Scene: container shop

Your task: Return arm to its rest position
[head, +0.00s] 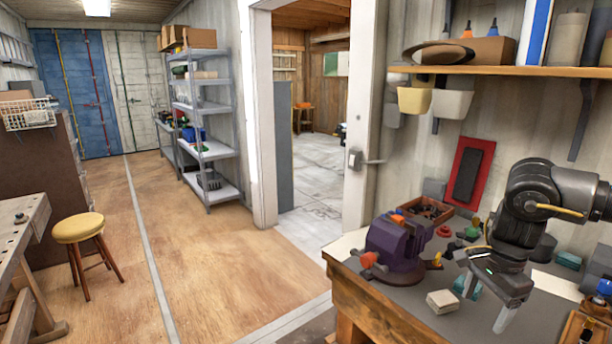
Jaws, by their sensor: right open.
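My right arm comes in from the right edge, bent over the workbench (381,308). My right gripper (487,305) points down above the bench top, its two fingers apart. A small pale block (442,301) lies on the bench left of the gripper. My left gripper does not show.
A purple vise (393,247) with orange handles stands left of my right gripper. A wooden tray (425,210) is behind it. A shelf (520,71) with hanging bins is above. A yellow stool (78,228) stands at left. The middle floor is clear.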

